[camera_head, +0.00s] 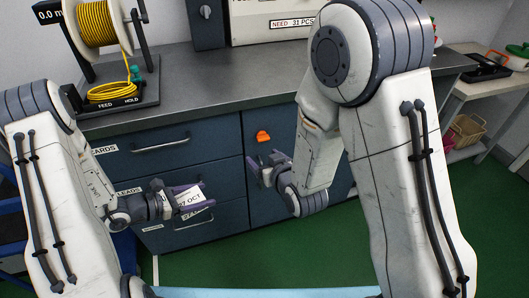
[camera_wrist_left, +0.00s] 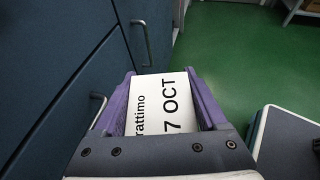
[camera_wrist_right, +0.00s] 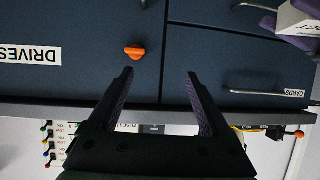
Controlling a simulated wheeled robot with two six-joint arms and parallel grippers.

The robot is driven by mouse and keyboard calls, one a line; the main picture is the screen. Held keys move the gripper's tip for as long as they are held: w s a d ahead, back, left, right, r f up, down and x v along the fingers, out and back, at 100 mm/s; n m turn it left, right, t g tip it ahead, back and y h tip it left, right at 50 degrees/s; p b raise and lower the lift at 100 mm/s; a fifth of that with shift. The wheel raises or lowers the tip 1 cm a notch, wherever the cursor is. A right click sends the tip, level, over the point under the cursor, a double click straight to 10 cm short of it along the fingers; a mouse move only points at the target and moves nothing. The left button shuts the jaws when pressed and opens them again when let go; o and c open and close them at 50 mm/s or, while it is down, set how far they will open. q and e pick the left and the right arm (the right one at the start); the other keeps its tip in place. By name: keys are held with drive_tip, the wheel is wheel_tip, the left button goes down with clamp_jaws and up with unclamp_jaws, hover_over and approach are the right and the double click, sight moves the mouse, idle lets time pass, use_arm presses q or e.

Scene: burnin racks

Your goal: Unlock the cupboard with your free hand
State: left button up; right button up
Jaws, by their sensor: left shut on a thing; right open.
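The cupboard is a dark blue door (camera_head: 286,190) under the grey counter, labelled DRIVES in the right wrist view (camera_wrist_right: 30,54). An orange knob (camera_head: 263,137) sits near its upper edge and also shows in the right wrist view (camera_wrist_right: 135,52). My right gripper (camera_head: 260,168) is open and empty, just below and in front of the knob in the head view. In the right wrist view its fingers (camera_wrist_right: 160,85) point toward the door, with the knob ahead near the left finger. My left gripper (camera_head: 188,194) is shut on a white printed card (camera_wrist_left: 157,103) reading "7 OCT", in front of the drawers.
Drawers labelled CARDS (camera_head: 160,142) and LEADS with bar handles stand left of the cupboard. The grey counter (camera_head: 225,85) above carries a yellow cable spool (camera_head: 97,25). A shelf with a basket (camera_head: 468,132) is at the right. Green floor is clear in front.

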sight(264, 140)
drive_tip(key=w+d+f+t+b, duration=0.1)
drive_tip(key=d+f+t+b, duration=0.3)
drive_tip(key=f+t+b, duration=0.15)
use_arm(q)
wheel_tip(264, 140, down, 10)
drive_tip(key=b, duration=0.2)
drive_tip(key=shift+b, duration=0.35)
use_arm(e)
drive_tip(key=shift+m+y, duration=0.3)
drive_tip(key=shift+m, duration=0.1)
drive_tip(key=x, duration=1.2)
drive_tip(key=shift+w+a+f, duration=0.1)
drive_tip(key=shift+f, duration=0.05)
use_arm(q)
drive_tip(key=shift+r, duration=0.1)
use_arm(e)
clamp_jaws()
